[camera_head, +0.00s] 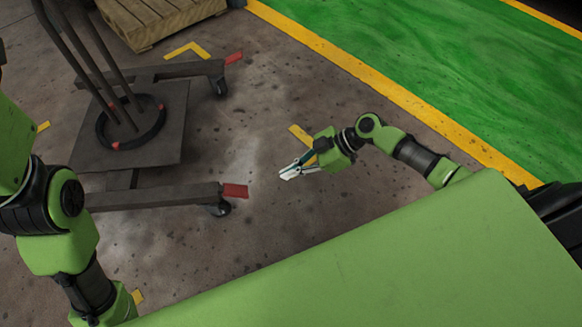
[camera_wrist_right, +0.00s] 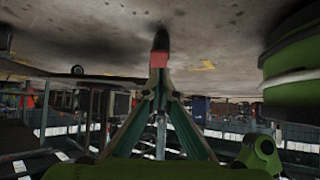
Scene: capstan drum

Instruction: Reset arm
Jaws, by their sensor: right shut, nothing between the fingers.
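My right gripper (camera_head: 288,174) is at the middle of the head view, over the bare floor, with its pale fingers together and nothing between them. In the right wrist view, which is upside down, the two fingers (camera_wrist_right: 160,82) run to a common tip. My right arm (camera_head: 415,153) reaches in from the right and is bent, held clear of the floor. My left arm shows at the left edge, but its gripper is out of the picture.
A wheeled stand (camera_head: 155,197) with dark rods, a black ring (camera_head: 150,138) and red-tipped legs stands at the left. A wooden pallet (camera_head: 160,17) is behind it. A yellow line (camera_head: 400,95) borders a green floor area (camera_head: 430,60). Bare floor lies between stand and right gripper.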

